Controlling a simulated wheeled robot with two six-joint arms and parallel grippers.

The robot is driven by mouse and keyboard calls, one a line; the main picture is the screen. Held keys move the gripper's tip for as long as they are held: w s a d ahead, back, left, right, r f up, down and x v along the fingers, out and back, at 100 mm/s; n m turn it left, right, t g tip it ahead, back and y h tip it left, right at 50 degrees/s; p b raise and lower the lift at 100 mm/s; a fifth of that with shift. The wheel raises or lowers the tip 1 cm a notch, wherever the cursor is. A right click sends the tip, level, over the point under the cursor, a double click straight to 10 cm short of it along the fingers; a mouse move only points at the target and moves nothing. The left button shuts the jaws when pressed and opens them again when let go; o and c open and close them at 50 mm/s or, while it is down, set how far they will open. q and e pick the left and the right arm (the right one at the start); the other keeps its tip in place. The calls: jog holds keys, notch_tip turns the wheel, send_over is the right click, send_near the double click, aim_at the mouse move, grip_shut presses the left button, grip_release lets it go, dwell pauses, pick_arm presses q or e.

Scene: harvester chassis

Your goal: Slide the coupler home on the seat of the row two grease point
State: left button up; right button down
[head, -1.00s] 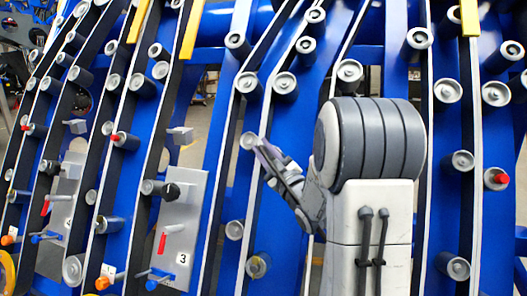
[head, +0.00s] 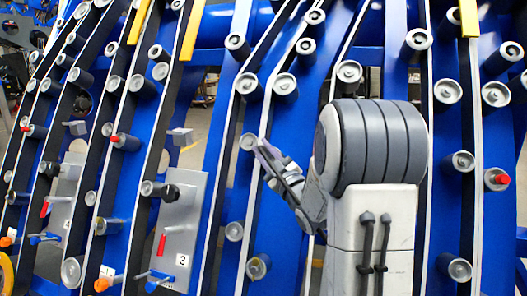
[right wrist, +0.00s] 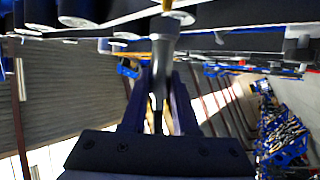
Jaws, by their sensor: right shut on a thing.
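My right gripper (head: 268,156) is in the middle of the head view, tilted up and left toward a small grey round end (head: 248,141) on a blue frame strip. In the right wrist view, its two dark fingers (right wrist: 160,112) are closed around a dark grey cylindrical coupler with a hose-like tail. The coupler (right wrist: 163,50) points up at a pale, brassy round seat (right wrist: 176,16). The coupler's top end is at or very near this seat; I cannot tell whether it is fully home. The row number of this point is not readable. My left gripper is not in view.
Blue frame strips with pale edges and many grey roller ends (head: 285,84) surround the gripper. A grey plate marked 3 (head: 186,225) with a red lever (head: 162,244) stands to the left. Yellow bars (head: 194,28) hang at the top.

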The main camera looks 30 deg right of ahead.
jog(key=shift+b, duration=0.35)
jog(key=shift+w+d+f+b, duration=0.55)
jog(key=shift+w+d, duration=0.1)
jog(key=shift+d, duration=0.05)
dwell(0.6)
jog(key=c, duration=0.6)
grip_release()
jog(key=v, duration=1)
jog(key=shift+s, duration=0.2)
jog(key=shift+f, duration=0.15)
